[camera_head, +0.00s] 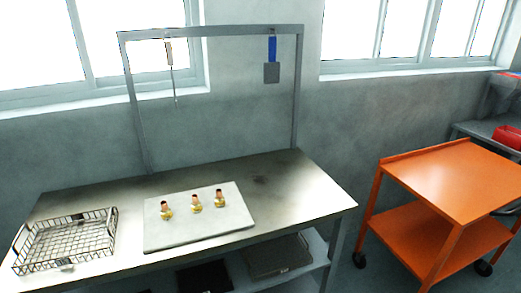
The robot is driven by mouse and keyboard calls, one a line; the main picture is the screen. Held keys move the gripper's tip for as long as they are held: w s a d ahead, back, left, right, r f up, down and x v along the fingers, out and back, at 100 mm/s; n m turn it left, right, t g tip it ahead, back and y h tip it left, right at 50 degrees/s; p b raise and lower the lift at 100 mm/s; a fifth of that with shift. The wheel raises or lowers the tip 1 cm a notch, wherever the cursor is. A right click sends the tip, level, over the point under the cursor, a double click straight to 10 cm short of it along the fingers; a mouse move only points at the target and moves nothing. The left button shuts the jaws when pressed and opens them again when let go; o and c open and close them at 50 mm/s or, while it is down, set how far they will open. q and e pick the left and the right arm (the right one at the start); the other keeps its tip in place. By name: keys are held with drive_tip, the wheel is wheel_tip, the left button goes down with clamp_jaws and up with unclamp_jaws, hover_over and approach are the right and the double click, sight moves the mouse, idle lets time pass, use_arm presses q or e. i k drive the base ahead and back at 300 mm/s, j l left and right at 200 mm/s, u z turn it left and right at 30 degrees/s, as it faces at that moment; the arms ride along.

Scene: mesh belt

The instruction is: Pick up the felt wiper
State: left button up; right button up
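A tool with a blue handle and a flat grey square end (271,72) hangs from the right part of the metal frame's top bar. A thin tool with a pale handle (170,57) hangs near the left end of the same bar. I cannot tell for certain which thing is the felt wiper; the grey square end looks most like a pad. Neither of my grippers is in view.
A steel table (285,184) bears a wire basket (112,230) at left and a pale board (180,234) with three small yellow-and-brown objects. The frame (297,110) rises at its back. An orange cart (458,172) stands at right. The table's right end is clear.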

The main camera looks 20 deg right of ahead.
sight(272, 67)
drive_tip(key=i+l+u, duration=0.15)
drive_tip(key=l, duration=0.2)
drive_tip(key=i+l+u, duration=0.15)
drive_tip(key=l, duration=0.25)
drive_tip(key=i+l+u, duration=0.15)
drive_tip(key=i+l, duration=0.15)
drive_tip(key=l, duration=0.1)
